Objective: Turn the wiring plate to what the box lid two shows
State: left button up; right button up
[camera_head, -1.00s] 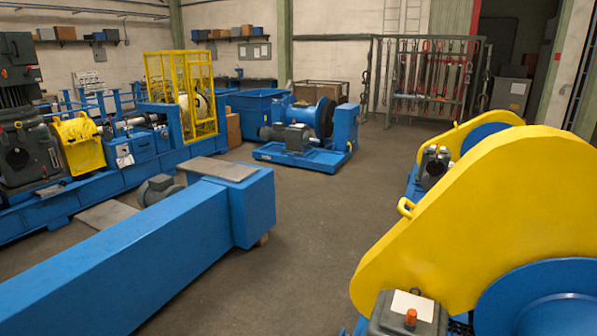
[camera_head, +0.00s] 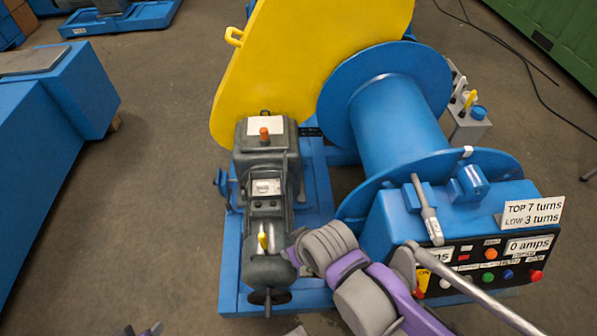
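A grey motor (camera_head: 268,175) stands on a blue base. The grey box on its top carries a white card (camera_head: 266,125) and an orange knob (camera_head: 264,134); I cannot read the card. Lower on the motor are a small pale plate (camera_head: 267,187) and a yellow lever (camera_head: 262,241). I cannot tell which part is the wiring plate or box lid two. My purple and grey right arm reaches in from the lower right and overlaps the motor's lower right side; its fingers are not clear. A small purple-grey piece at the bottom edge may be my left gripper (camera_head: 148,330).
A blue control console (camera_head: 405,215) with coloured buttons reads "0 amps". Its sign (camera_head: 533,212) says "TOP 7 turns, LOW 3 turns". A blue drum (camera_head: 395,125) and yellow guard (camera_head: 300,60) stand behind. Floor (camera_head: 165,180) is clear left of the motor, up to a blue beam (camera_head: 40,140).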

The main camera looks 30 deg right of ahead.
aim_at(262, 188)
jog(key=k+l, duration=0.3)
jog(key=l, duration=0.2)
jog(key=k+l, duration=0.3)
jog(key=l, duration=0.2)
jog(key=k+l, duration=0.3)
jog(key=l, duration=0.2)
jog(key=k+l, duration=0.35)
jog(key=l, duration=0.15)
jog(key=i+j, duration=0.25)
jog(key=j, duration=0.15)
jog(key=i+j, duration=0.2)
jog(key=j, duration=0.25)
jog(key=i+j, duration=0.25)
jog(key=j, duration=0.15)
jog(key=i+j, duration=0.2)
jog(key=j, duration=0.25)
jog(key=i+j, duration=0.25)
jog(key=j, duration=0.15)
jog(key=i+j, duration=0.25)
jog(key=j, duration=0.2)
jog(key=i+j, duration=0.2)
jog(key=j, duration=0.2)
